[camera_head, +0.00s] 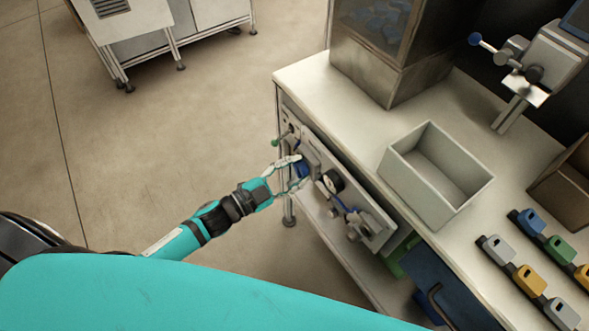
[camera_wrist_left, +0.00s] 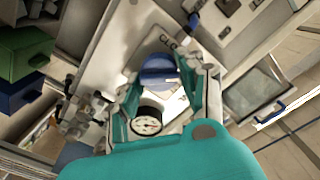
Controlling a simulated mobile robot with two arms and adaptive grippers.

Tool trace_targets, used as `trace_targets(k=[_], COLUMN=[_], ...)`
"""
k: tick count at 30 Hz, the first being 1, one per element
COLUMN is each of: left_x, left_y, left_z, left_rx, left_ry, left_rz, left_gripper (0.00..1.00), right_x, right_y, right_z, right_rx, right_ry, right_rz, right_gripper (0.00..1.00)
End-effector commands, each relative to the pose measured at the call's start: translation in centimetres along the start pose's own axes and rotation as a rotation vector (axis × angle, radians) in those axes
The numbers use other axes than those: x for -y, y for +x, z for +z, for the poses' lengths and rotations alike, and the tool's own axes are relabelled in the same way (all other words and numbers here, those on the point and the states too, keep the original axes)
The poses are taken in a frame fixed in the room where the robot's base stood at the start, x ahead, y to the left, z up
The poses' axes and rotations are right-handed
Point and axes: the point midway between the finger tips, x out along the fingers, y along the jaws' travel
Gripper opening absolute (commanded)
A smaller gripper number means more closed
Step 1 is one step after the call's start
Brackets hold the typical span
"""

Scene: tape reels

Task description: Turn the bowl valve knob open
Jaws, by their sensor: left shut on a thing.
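The blue valve knob (camera_head: 303,169) sits on the grey panel (camera_head: 371,214) on the front of the bench. It shows larger in the left wrist view (camera_wrist_left: 160,78). My left gripper (camera_head: 293,172) reaches the panel from the left and is shut on the knob, with a finger on either side of it. In the left wrist view my left gripper (camera_wrist_left: 166,88) has its fingers flanking the knob. A round gauge (camera_head: 333,181) is beside the knob and also shows in the left wrist view (camera_wrist_left: 147,122). My right gripper is not in view.
An open empty grey bin (camera_head: 399,177) stands on the white bench top (camera_head: 330,105). Several coloured tags (camera_head: 530,281) lie at the right. A blue drawer (camera_head: 450,288) is below the bench top.

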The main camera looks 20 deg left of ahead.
Motion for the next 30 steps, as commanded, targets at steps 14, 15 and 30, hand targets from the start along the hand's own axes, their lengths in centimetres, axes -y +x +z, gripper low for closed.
trace_targets(k=[14,15,30], left_x=[-0.2,-0.2,-0.3], left_y=[0.0,0.0,0.0], left_z=[0.1,0.1,0.1], left_rx=[-0.001,-0.001,0.000], left_ry=[0.444,0.476,0.747], left_rz=[0.000,0.000,0.001], left_gripper=[0.07,0.07,0.07], right_x=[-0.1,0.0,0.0], right_y=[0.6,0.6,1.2], right_z=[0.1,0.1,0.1], right_rx=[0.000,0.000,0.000], right_ry=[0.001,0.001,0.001], right_rz=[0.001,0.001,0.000], right_gripper=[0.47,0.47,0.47])
